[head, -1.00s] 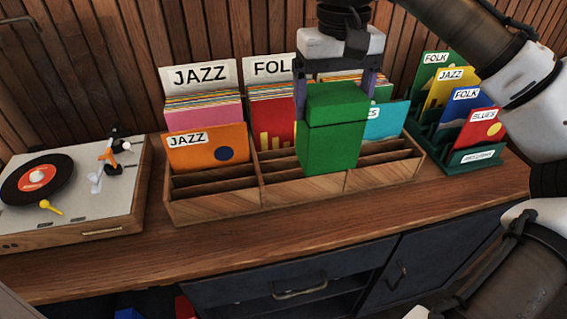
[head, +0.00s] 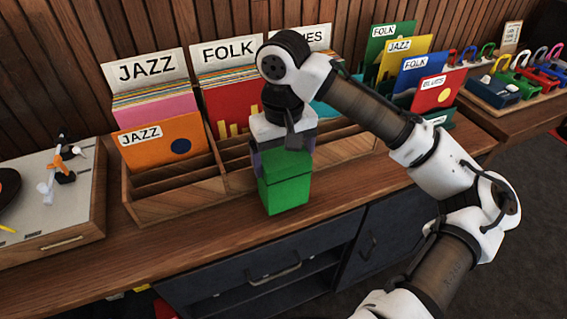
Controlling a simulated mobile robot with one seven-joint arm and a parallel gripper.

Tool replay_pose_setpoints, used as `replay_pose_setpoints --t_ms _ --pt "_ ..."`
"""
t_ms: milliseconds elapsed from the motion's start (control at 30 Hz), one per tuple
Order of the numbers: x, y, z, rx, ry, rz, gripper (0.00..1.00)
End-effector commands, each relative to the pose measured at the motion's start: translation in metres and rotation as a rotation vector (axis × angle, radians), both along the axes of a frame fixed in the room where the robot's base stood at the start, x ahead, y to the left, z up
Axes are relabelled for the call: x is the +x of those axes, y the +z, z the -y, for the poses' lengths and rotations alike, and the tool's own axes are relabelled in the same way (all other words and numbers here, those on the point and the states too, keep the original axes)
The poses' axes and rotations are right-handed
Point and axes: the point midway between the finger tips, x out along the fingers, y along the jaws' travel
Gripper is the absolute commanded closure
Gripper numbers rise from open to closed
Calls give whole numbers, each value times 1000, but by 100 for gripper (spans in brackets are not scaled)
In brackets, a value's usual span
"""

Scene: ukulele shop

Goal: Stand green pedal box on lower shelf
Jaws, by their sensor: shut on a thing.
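The green pedal box (head: 286,190) is a bright green block in the head view, held upright in front of the wooden record bin. My gripper (head: 283,158) is shut on its upper part from above; the fingers are partly hidden by the box and my wrist. The box overlaps the counter's front edge in the picture, and I cannot tell its exact height. The lower shelf (head: 295,291) shows as a dark opening under the counter, below the drawer with the metal handle.
The wooden record bin (head: 180,200) with JAZZ and FOLK cards fills the counter's back. A turntable (head: 75,215) stands at the left. A green rack (head: 436,122) with coloured cards stands at the right, and coloured pedals (head: 520,80) lie beyond. The cabinet (head: 365,245) fronts the counter.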

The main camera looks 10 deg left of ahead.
Motion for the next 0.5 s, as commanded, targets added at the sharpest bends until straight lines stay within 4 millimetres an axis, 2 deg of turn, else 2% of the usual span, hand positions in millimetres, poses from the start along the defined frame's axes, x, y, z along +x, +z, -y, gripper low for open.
replay_pose_setpoints --t_ms 133,500 --pt "0 -18 1 0 -1 0 68" --pt "0 -23 0 1 0 -1 68"
